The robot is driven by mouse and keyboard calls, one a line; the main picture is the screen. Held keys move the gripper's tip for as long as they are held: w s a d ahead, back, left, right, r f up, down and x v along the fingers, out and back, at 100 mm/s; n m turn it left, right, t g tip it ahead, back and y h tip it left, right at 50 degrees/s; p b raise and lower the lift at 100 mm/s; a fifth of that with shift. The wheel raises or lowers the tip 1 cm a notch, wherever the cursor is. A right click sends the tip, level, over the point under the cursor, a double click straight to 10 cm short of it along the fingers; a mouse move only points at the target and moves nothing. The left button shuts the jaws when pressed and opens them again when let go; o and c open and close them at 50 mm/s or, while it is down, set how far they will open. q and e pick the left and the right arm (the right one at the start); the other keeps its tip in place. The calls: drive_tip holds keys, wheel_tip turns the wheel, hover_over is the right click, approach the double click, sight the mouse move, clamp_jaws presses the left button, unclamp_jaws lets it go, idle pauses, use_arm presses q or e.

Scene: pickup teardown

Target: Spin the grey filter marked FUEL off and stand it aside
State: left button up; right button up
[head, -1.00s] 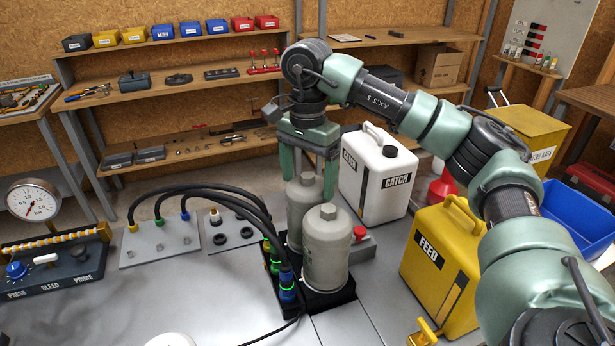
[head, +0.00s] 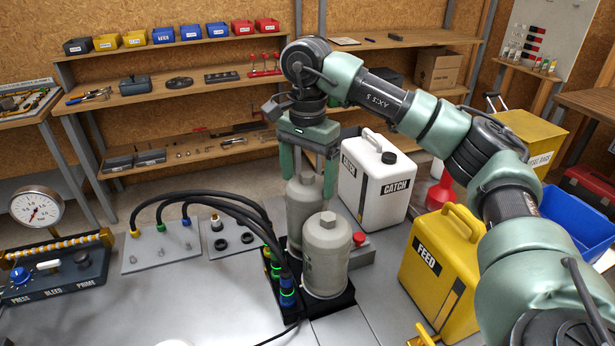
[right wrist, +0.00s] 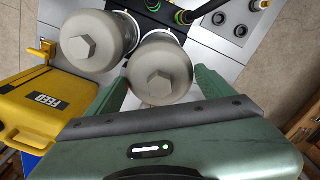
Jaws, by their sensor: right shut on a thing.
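Two grey filters with hex tops stand side by side on a black base (head: 318,303). My right gripper (head: 308,178) reaches down over the back filter (head: 302,213), with its green fingers on either side, and is shut on it. In the right wrist view this filter (right wrist: 160,72) sits upright between the fingers. The front filter (head: 326,258) stands close beside it and also shows in the right wrist view (right wrist: 90,42). I cannot read the FUEL marking on either filter. My left gripper is not in view.
Black hoses (head: 225,192) with coloured ends run to the base's left side. A white CATCH can (head: 372,180) stands behind right, a yellow FEED can (head: 440,268) at right. A red knob (head: 359,239) is close beside the filters.

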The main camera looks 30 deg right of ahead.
drive_tip(key=shift+r+p, duration=1.8)
drive_tip(key=shift+r, duration=0.7)
